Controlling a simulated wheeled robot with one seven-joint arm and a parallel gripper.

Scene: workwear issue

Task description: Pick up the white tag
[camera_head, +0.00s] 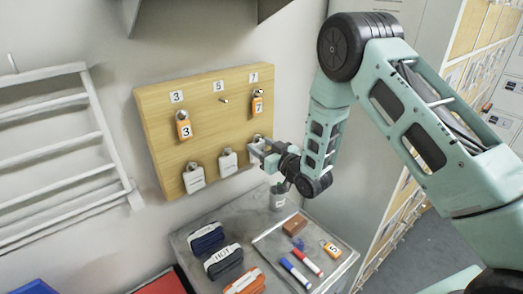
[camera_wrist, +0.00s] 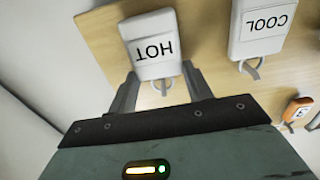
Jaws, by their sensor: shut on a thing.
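A white tag reading HOT (camera_wrist: 152,48) is upside down in the wrist view, in front of the wooden board. My gripper (camera_wrist: 160,78) is shut on it, one finger on each side of its lower part in that view. In the head view my gripper (camera_head: 262,150) is at the board's lower right corner, and this white tag (camera_head: 256,142) is mostly hidden behind it. A second white tag, reading COOL (camera_wrist: 263,25), hangs beside it; in the head view it is the middle tag (camera_head: 228,163). Another white tag (camera_head: 193,179) hangs at lower left.
The wooden board (camera_head: 205,115) also holds orange tags 3 (camera_head: 184,128) and 7 (camera_head: 257,105); the hook under 5 is empty. Below, a grey table (camera_head: 262,230) bears dark pouches (camera_head: 207,238), a grey cup (camera_head: 277,198), markers (camera_head: 296,274) and an orange tag (camera_head: 331,250).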

